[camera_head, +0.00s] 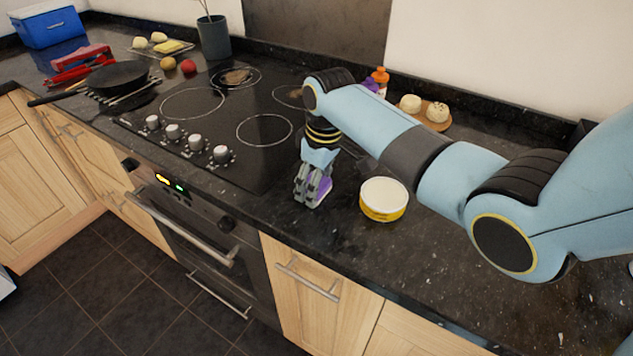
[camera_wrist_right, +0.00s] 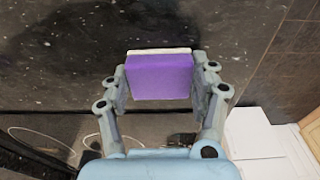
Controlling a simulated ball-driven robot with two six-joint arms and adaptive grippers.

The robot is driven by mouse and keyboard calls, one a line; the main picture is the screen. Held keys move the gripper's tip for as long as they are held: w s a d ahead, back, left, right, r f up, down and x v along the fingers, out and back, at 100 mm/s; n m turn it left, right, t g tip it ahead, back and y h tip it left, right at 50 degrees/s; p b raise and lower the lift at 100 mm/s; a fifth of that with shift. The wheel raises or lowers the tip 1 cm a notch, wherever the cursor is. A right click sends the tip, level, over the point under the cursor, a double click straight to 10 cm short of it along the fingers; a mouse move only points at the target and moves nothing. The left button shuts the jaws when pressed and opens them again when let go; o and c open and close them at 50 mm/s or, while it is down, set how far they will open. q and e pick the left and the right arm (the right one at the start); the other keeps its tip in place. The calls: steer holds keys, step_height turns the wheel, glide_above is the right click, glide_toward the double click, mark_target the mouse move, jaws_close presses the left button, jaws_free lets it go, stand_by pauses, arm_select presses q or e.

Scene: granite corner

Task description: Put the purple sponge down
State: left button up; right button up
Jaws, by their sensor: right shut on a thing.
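The purple sponge (camera_wrist_right: 160,78) is between the two fingers of my right gripper in the right wrist view, with a pale layer along its far edge. My right gripper (camera_head: 313,190) is shut on it. In the head view only a bit of the sponge's purple (camera_head: 325,188) shows beside the fingers; the rest is hidden. The gripper points down at the dark granite counter (camera_head: 290,226), right of the hob. I cannot tell whether the sponge touches the counter. My left gripper is not in view.
A yellow and white round tub (camera_head: 384,199) stands close to the right of the gripper. The black hob (camera_head: 220,110) with its knobs lies to the left. Buns on a wooden board (camera_head: 437,113) and an orange-capped bottle (camera_head: 380,77) are behind my arm.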

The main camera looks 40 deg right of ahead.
mark_target(322, 186)
steer(key=shift+f, duration=0.15)
steer(key=o, duration=1)
steer(key=r, duration=0.4)
steer(key=s+r, duration=0.1)
steer(key=r, duration=0.7)
steer(key=shift+s+d+r, duration=0.15)
steer(key=shift+d, duration=0.1)
